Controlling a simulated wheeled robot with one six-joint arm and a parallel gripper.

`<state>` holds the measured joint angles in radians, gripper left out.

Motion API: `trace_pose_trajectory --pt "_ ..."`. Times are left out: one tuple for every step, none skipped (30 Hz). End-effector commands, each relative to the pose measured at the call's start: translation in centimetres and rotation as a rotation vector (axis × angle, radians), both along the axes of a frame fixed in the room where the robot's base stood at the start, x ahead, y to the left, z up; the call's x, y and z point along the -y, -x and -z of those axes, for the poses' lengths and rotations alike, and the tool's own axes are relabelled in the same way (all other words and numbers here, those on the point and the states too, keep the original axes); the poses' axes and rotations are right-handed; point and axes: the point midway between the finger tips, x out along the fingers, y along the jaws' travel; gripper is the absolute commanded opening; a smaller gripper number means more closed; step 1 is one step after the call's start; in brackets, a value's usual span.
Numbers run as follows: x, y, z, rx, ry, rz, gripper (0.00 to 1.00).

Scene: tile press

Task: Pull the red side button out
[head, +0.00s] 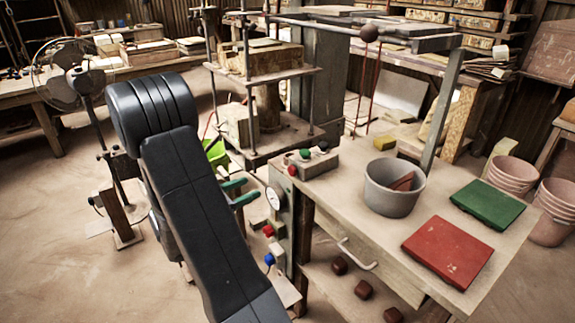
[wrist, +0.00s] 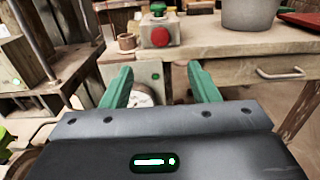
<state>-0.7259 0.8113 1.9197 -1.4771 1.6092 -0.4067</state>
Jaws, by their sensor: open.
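The red side button (wrist: 160,37) is a round knob on the near face of a small control box (wrist: 176,22) on the bench, in the wrist view. In the head view the button (head: 292,170) shows small on the side of the box (head: 318,164). My gripper (head: 250,190) has green fingers and is open and empty, left of the bench and apart from the button. In the wrist view my gripper (wrist: 160,70) has the button just above and beyond its fingertips, roughly centred between them.
A green button (head: 304,153) and a black one (head: 323,147) top the box. A gauge (head: 273,199) and lower red and blue buttons (head: 269,259) sit on the bench side. The press (head: 262,75) stands behind; a grey bucket (head: 390,200) is to the right.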

Motion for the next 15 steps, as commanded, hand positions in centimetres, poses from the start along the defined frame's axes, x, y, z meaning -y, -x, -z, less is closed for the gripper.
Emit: trace_pose_trajectory --pt "-0.1 -0.1 0.1 0.0 0.005 -0.005 0.55" --pt "0.0 -0.2 0.1 0.0 0.006 -0.006 0.55" --pt "0.3 -0.4 0.0 0.0 0.006 -0.005 0.55" --pt "0.5 -0.6 0.0 0.0 0.006 -0.004 0.55" --pt "0.8 -0.7 0.0 0.0 0.005 -0.004 0.55" --pt "1.2 -1.0 0.0 0.0 0.005 -0.002 0.55" --pt "1.6 -1.3 0.0 -0.001 0.004 -0.001 0.55" --pt "2.0 -1.5 0.0 0.0 0.005 -0.001 0.55" --pt "2.6 -1.9 0.0 0.0 0.005 0.0 0.55" --pt "3.0 -2.2 0.0 -0.001 0.004 0.0 0.55" --pt "3.4 -2.5 0.0 0.0 0.004 0.0 0.55" --pt "4.0 -2.9 0.0 0.0 0.004 0.0 0.55" --pt "4.4 -3.2 0.0 0.0 0.004 0.001 0.55" --pt "4.8 -3.5 0.0 0.0 0.004 0.001 0.55" --pt "5.4 -3.9 0.0 0.0 0.004 0.001 0.55"
